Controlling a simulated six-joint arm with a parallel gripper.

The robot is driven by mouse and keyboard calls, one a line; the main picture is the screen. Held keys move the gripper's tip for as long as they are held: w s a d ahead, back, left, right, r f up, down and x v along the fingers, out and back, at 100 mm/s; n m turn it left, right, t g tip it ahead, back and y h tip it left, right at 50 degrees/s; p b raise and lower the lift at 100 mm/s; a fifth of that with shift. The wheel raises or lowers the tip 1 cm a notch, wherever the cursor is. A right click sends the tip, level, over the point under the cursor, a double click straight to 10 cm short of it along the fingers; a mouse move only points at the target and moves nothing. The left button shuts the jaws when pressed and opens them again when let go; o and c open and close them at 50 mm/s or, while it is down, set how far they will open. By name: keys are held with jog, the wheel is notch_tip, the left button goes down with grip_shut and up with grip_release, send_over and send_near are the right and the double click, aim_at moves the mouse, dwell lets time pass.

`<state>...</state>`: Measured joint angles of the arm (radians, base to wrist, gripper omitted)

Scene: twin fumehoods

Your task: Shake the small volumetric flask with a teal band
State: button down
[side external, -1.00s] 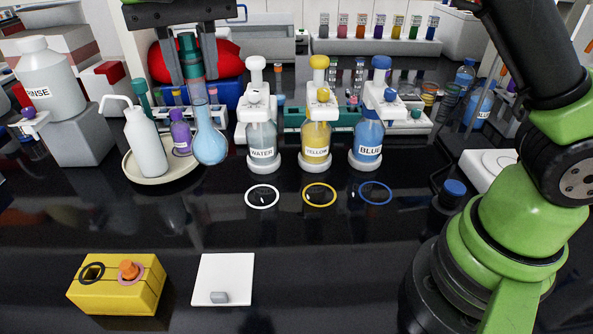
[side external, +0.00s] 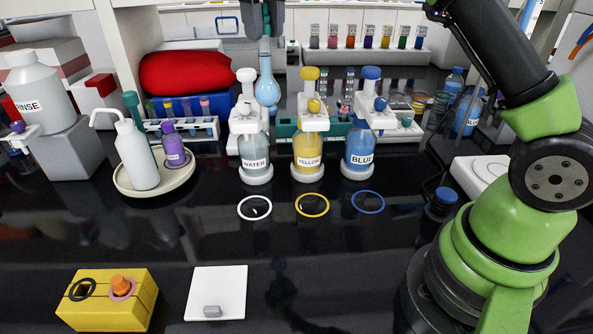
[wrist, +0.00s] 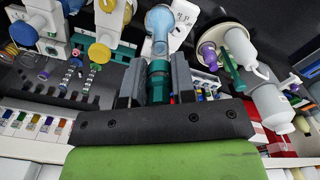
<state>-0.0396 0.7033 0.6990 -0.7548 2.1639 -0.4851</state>
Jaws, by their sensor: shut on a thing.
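The small volumetric flask (side external: 267,90) has a round bulb with light blue liquid and a narrow neck. My gripper (side external: 265,20) is shut on the upper neck of the flask and holds it upright in the air, above and behind the dispenser bottles. In the wrist view my gripper (wrist: 158,90) has its two grey fingers on either side of the flask's teal top. The flask's light blue bulb (wrist: 160,22) points away from the wrist there. The teal band itself is not clear in the side view.
Dispenser bottles marked WATER (side external: 255,160), YELLOW (side external: 307,155) and BLUE (side external: 359,150) stand below the flask. A round tray (side external: 125,184) holds a white wash bottle (side external: 137,155) and a purple-capped bottle (side external: 173,150). The dark front bench is mostly clear.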

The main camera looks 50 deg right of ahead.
aim_at(266, 65)
jog(key=shift+s+d+f+n, duration=0.15)
jog(key=shift+d+f+n, duration=0.2)
jog(key=shift+f+n, duration=0.35)
jog(key=shift+s+d+f+n, duration=0.15)
jog(key=shift+d+f+n, duration=0.2)
jog(key=shift+f, duration=0.5)
notch_tip(266, 65, up, 4)
jog(key=shift+n, duration=0.25)
notch_tip(266, 65, down, 4)
jog(key=shift+s+f, duration=0.1)
jog(key=shift+r, duration=2.2)
notch_tip(266, 65, down, 4)
jog(key=shift+f, duration=0.2)
notch_tip(266, 65, up, 4)
jog(key=shift+f, duration=0.1)
notch_tip(266, 65, down, 4)
jog(key=shift+f, duration=0.1)
